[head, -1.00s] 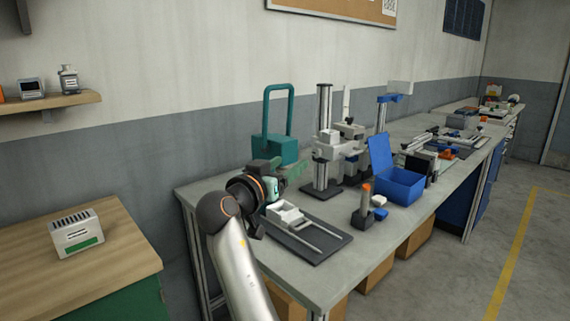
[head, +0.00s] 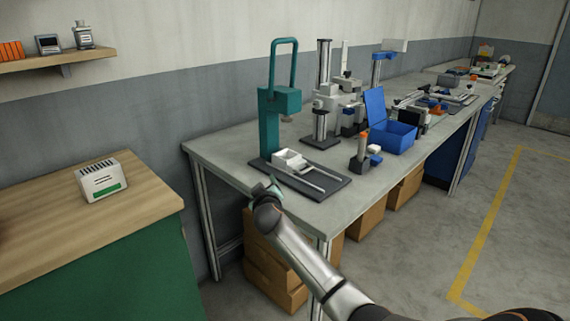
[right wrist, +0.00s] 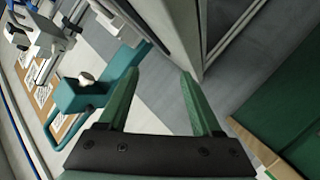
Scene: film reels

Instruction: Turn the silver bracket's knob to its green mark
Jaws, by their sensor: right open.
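A silver upright stand (head: 324,75) with a ruler-like column and pale blocks stands on the grey bench behind the teal stand; I take it for the silver bracket. I cannot make out its knob or a green mark at this size. My right gripper (head: 271,184) is at the bench's near left edge, in front of the teal stand and apart from the silver one. In the right wrist view the right gripper (right wrist: 158,82) has its two green fingers wide apart with nothing between them. My left gripper is not in view.
The teal stand (head: 270,125) with its looped handle rises from a dark base plate (head: 322,186) with white rails. A blue open box (head: 397,138) and an orange-topped post (head: 362,148) stand to the right. A wooden-topped cabinet (head: 60,225) is at left; open floor lies right.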

